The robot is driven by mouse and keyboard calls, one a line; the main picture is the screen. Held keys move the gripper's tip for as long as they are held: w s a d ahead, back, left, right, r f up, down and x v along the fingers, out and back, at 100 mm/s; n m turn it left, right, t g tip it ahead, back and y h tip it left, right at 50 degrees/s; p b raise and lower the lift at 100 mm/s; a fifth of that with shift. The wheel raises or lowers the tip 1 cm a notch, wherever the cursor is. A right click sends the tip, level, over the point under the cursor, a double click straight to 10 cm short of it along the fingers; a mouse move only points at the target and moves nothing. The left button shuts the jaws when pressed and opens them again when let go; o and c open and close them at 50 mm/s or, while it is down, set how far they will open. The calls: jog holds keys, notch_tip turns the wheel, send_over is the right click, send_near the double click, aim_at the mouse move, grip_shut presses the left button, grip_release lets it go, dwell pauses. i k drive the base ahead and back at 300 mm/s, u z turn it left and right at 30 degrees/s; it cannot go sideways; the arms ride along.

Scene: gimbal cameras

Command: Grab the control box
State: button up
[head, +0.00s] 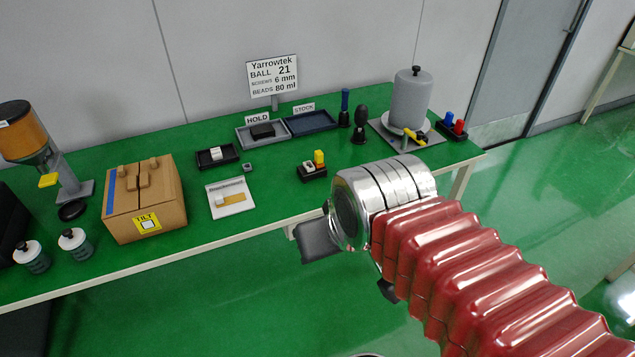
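A small black box with a yellow block and a white block on top (313,172) sits near the table's front edge, right of centre. It looks like the control box, but no label on it can be read. My gripper (317,241) is a dark grey shape at the end of my silver wrist, in front of the table edge and nearer the camera than the box. It appears apart from the box, with nothing visible held. The wrist hides part of it, so its opening cannot be made out.
The green table (275,187) also bears a cardboard box marked TILT (145,205), a shallow black tray (217,157), a white card (229,197), HOLD (263,136) and STOCK (311,123) trays, and a grey cylinder (409,98). Bare table surrounds the small black box.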

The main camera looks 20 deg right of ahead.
aim_at(308, 169)
jog(key=k, duration=0.9)
jog(key=u, duration=0.55)
jog(key=i, duration=2)
jog(key=z, duration=0.55)
